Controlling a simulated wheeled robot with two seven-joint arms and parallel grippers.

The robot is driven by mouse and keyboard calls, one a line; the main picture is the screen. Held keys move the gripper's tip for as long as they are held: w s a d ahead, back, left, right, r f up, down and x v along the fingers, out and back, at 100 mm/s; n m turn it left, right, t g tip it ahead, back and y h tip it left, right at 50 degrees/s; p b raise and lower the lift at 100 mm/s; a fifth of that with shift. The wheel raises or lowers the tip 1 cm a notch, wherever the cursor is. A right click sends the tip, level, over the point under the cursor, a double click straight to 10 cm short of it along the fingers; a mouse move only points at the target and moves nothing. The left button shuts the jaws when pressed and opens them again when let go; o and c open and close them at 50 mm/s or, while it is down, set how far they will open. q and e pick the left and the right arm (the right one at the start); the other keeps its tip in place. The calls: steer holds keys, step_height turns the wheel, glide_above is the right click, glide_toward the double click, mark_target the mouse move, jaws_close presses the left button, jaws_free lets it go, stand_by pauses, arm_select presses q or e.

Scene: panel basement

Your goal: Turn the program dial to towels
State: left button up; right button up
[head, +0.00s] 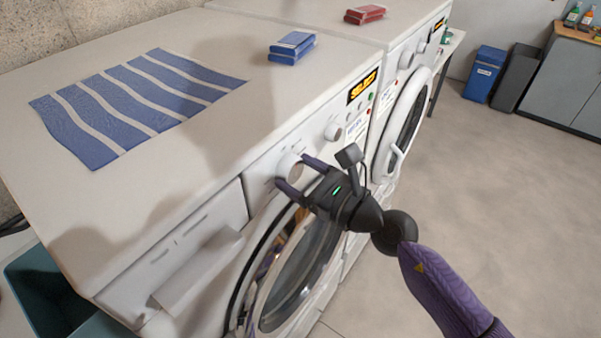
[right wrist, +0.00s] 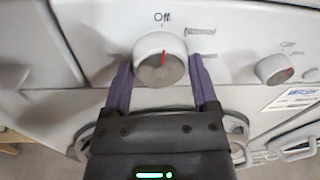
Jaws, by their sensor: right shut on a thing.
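The white program dial (right wrist: 158,60) is on the front panel of the near washing machine (head: 190,225). Its red mark points up, at or just right of the "Off" label, in the right wrist view. The dial also shows in the head view (head: 291,166). My right gripper (head: 297,172) is shut on the dial, with one purple finger on each side of it; it also shows in the right wrist view (right wrist: 160,82). A "Normal" label is right of "Off"; no towels label can be read. My left gripper is not in view.
A second, smaller dial (right wrist: 275,69) and a lit display (head: 362,87) are right of the program dial. The round door (head: 290,275) is below. A striped blue cloth (head: 130,105) and blue box (head: 291,48) lie on top. Open floor is to the right.

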steer(key=m+p, duration=0.2)
steer(key=m, duration=0.1)
steer(key=shift+r+p, duration=0.2)
steer(key=shift+p, duration=0.2)
steer(key=m+p, duration=0.3)
steer(key=m, duration=0.2)
steer(key=shift+g, duration=0.4)
steer(key=m+p, duration=0.2)
steer(key=m, duration=0.2)
steer(key=shift+w+d+m, duration=0.1)
steer(key=shift+m, duration=0.2)
steer(key=shift+f+m+g+p, duration=0.1)
steer(key=shift+m+g+p, duration=0.6)
steer(key=shift+m, duration=1.3)
